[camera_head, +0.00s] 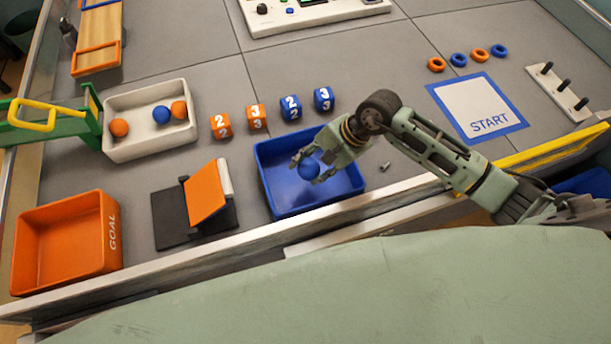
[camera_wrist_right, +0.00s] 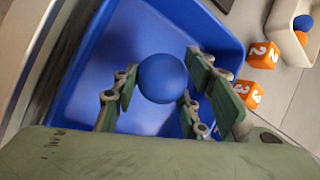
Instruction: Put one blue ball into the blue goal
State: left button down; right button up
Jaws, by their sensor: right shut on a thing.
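The blue goal (camera_head: 338,188) is an open blue bin near the front edge of the table in the head view; its floor also shows in the right wrist view (camera_wrist_right: 110,45). My right gripper (camera_head: 310,170) is over the bin and shut on a blue ball (camera_head: 308,168). The ball sits between the fingers in the right wrist view (camera_wrist_right: 163,78). How far it is above the bin floor is hard to tell. Another blue ball (camera_head: 161,115) lies in the white tray (camera_head: 150,145) with orange balls. My left gripper is not in view.
Orange and blue number cubes (camera_head: 256,118) stand behind the bin. An orange ramp (camera_head: 207,192) and the orange goal bin (camera_head: 62,240) are to the left. A START mat (camera_head: 480,105), rings and a peg board (camera_head: 560,90) are to the right. A raised rim runs along the table front.

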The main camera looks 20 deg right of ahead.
jog(key=o, duration=1.2)
jog(key=shift+d+r, duration=0.15)
jog(key=v, duration=1.1)
jog(key=shift+s+d+r, duration=0.1)
jog(key=shift+r, duration=0.2)
jog(key=shift+f, duration=0.1)
